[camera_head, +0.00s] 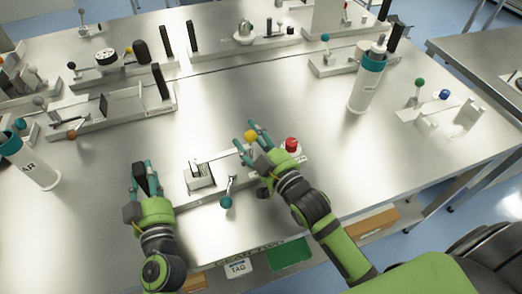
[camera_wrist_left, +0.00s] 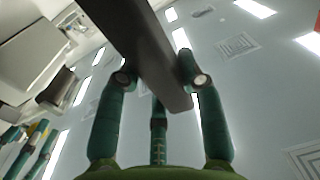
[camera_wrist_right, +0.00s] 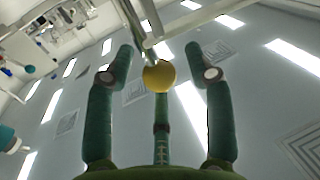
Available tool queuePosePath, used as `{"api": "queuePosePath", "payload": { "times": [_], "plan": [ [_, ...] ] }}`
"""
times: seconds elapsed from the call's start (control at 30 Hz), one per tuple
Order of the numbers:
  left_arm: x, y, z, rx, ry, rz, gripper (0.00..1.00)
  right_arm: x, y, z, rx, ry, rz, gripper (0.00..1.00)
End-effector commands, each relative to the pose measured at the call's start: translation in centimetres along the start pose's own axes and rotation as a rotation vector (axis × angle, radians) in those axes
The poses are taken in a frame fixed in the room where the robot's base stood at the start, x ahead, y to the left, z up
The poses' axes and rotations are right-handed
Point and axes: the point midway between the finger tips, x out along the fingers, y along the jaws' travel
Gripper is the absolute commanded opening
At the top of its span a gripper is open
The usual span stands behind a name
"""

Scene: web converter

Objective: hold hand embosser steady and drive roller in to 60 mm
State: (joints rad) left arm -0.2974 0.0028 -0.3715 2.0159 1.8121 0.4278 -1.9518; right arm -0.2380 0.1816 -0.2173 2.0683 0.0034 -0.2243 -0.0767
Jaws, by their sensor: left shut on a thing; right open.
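The hand embosser, which I take to be the low pale device (camera_head: 200,178) at the front of the bench, lies between my grippers. It has a teal-knobbed lever (camera_head: 226,201), a yellow knob (camera_head: 250,136) and a red knob (camera_head: 291,144). My left gripper (camera_head: 144,166) is shut on a dark upright bar at its left end; the bar (camera_wrist_left: 145,50) runs between the fingers in the left wrist view. My right gripper (camera_head: 254,132) is open around the yellow knob; in the right wrist view the yellow knob (camera_wrist_right: 159,76) sits between spread fingers, touching neither. I cannot make out the roller.
White cylinders stand at right (camera_head: 366,84) and far left (camera_head: 32,163). Other fixtures line the back and left, one (camera_head: 107,108) behind my left gripper. A fixture with green and blue knobs (camera_head: 440,112) is at right. The bench middle (camera_head: 225,95) is clear.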

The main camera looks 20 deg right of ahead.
Motion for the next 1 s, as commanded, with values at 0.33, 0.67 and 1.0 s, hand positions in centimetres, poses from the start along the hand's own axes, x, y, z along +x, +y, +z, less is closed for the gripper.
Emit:
{"api": "queuePosePath", "payload": {
  "times": [0.33,0.67,1.0],
  "plan": [
    [-0.3,0.0,1.2,-0.002,-0.026,-0.001,0.0,-6.8,-0.1,0.2,0.001,-0.005,-0.002,0.54],
    [-0.3,0.0,1.2,-0.001,-0.026,-0.002,0.0,-10.9,-0.1,0.1,0.001,-0.002,-0.001,0.54],
    [-0.3,0.0,1.2,-0.001,-0.026,-0.002,0.0,-11.3,-0.1,0.0,0.0,0.001,-0.001,0.54]
  ]
}}
